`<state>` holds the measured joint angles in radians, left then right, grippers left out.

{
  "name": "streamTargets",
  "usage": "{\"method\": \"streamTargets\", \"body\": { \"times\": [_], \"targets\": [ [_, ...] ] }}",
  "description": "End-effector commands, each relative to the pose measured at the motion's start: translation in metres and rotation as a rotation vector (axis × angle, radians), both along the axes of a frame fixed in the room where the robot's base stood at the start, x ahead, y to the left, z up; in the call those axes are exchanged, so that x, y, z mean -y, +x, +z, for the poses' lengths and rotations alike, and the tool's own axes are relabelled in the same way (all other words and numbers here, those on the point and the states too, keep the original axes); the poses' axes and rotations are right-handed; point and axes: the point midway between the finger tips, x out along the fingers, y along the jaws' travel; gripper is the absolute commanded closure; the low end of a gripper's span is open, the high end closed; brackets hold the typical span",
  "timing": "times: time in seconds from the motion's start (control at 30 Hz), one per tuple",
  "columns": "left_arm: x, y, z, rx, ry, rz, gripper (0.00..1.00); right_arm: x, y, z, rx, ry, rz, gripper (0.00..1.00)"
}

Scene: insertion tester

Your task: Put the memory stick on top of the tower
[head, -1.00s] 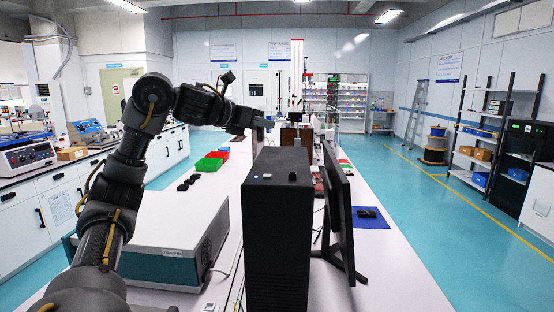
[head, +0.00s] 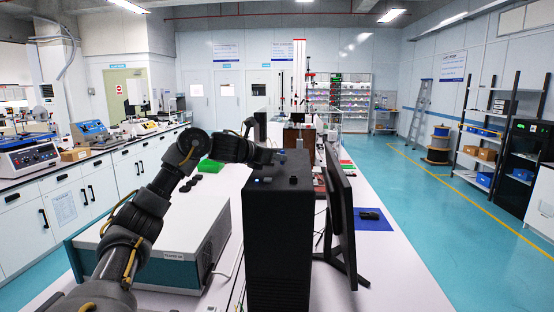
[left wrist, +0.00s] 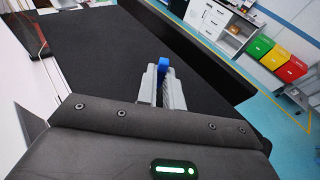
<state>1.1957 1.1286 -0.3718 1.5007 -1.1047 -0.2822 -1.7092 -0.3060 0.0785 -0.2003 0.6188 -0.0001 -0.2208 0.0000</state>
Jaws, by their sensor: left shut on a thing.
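The black tower (head: 278,235) stands upright on the bench in the middle of the head view. My left gripper (head: 281,156) is just above and behind its top, pointing right. In the left wrist view the grey fingers (left wrist: 162,85) are shut on a small blue memory stick (left wrist: 163,63), its end showing between the tips. A broad black surface, apparently the tower top (left wrist: 95,50), lies below them; contact cannot be told. My right gripper is out of view.
A monitor (head: 340,215) stands close at the tower's right, with a blue mat (head: 372,222) beyond. A grey-white instrument box (head: 165,245) stands at the left under my arm. Coloured bins (left wrist: 276,59) show far off in the left wrist view.

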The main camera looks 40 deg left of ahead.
Motion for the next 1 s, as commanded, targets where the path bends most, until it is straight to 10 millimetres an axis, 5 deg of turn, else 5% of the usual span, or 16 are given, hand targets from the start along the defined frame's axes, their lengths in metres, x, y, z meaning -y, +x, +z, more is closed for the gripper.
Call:
{"method": "streamTargets", "body": {
  "times": [0.57, 0.6, 0.73, 1.0],
  "targets": [
    [0.0006, 0.0, -0.0142, 0.0, 0.0, -0.001, 1.0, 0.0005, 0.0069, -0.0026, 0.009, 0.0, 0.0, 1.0],
    [0.0006, -0.0001, -0.013, 0.0, 0.0, -0.001, 0.88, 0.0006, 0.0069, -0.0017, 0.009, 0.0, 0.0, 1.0],
    [0.0004, -0.0002, -0.0126, 0.0, 0.0, -0.001, 0.71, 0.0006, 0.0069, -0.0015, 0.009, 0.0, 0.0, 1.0],
    [0.0002, -0.0004, -0.0119, 0.001, 0.0, -0.001, 0.7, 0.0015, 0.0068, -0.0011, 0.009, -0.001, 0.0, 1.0]
  ]
}}
